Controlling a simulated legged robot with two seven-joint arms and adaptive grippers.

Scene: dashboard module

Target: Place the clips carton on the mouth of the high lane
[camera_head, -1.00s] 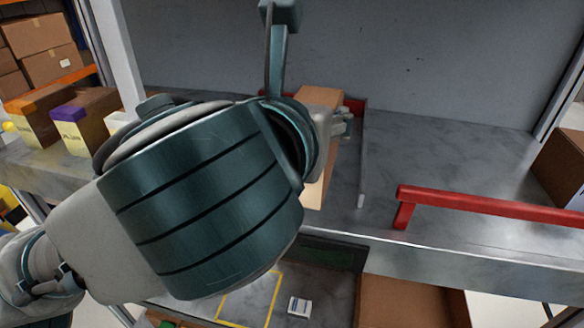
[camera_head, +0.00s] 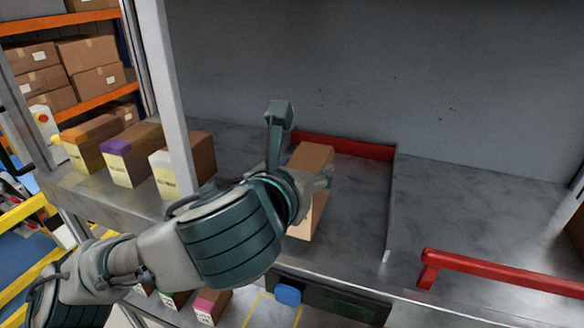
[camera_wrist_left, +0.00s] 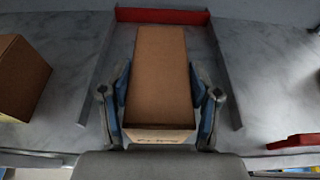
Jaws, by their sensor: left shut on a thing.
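The clips carton (camera_head: 314,160), a long brown box with a pale front, lies lengthwise on the upper shelf in the lane with the red back stop (camera_head: 350,147). My left gripper (camera_head: 300,186) is shut on its sides near the front end. In the left wrist view the carton (camera_wrist_left: 160,72) lies between the left lane divider (camera_wrist_left: 98,68) and right divider (camera_wrist_left: 225,80), with a gap on each side and a gap before the stop. Lettering on its front is mostly hidden. I cannot tell whether its underside touches the shelf. My right gripper is out of view.
A red rail (camera_head: 500,272) runs along the shelf front at right. The shelf between divider and rail is bare.

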